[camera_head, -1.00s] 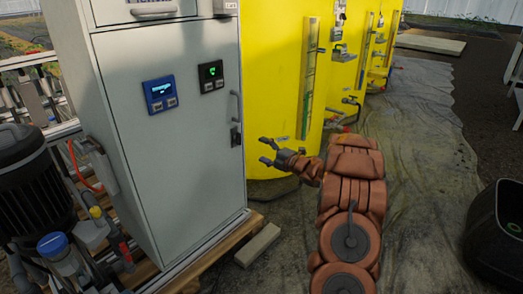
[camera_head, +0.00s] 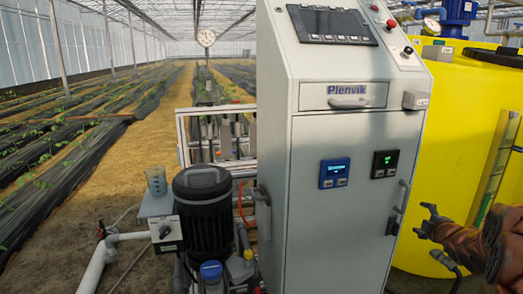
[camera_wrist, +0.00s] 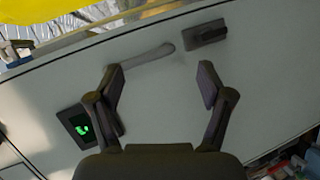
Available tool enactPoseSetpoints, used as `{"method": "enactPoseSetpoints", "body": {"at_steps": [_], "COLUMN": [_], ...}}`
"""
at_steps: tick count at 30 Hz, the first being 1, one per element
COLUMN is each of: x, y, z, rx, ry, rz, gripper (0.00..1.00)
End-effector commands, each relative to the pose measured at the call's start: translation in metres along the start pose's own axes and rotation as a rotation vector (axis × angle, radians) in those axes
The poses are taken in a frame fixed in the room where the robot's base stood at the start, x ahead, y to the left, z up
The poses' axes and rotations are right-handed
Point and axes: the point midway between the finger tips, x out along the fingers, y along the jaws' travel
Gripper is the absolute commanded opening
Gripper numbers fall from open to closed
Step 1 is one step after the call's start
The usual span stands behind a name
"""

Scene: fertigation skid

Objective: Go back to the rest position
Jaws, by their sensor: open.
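My gripper (camera_head: 428,221) is at the right of the head view, in front of the yellow tank and just right of the grey control cabinet (camera_head: 330,235). Its fingers are open with nothing between them. In the wrist view my gripper (camera_wrist: 160,85) also shows open and empty. It faces the cabinet door (camera_wrist: 160,110), whose bar handle (camera_wrist: 148,57) and dark latch (camera_wrist: 205,33) lie beyond the fingertips. A display with a green symbol (camera_wrist: 80,128) is left of the fingers. My arm is partly cut off by the right edge of the head view.
A yellow tank (camera_head: 455,130) stands behind my arm. A black motor pump (camera_head: 205,210) with a white pipe (camera_head: 95,270) stands left of the cabinet. A beaker (camera_head: 156,181) sits on a small stand beside the pump. Crop rows and a sandy path (camera_head: 150,140) lie at the left.

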Motion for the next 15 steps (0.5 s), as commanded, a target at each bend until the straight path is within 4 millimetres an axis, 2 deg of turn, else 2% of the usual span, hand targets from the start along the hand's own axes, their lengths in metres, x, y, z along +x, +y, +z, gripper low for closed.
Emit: {"method": "enactPoseSetpoints", "body": {"at_steps": [1, 3, 8, 15], "x": [-0.012, -0.025, -0.062, -0.137], "y": [0.023, 0.038, 0.06, 0.08], "z": [-0.012, -0.021, -0.045, -0.087], "rx": [0.032, 0.084, 0.216, 0.426], "ry": [-0.035, -0.092, -0.22, -0.404], "rz": [-0.024, -0.056, -0.141, -0.267], "gripper": [0.79, 0.79, 0.79, 0.79]}}
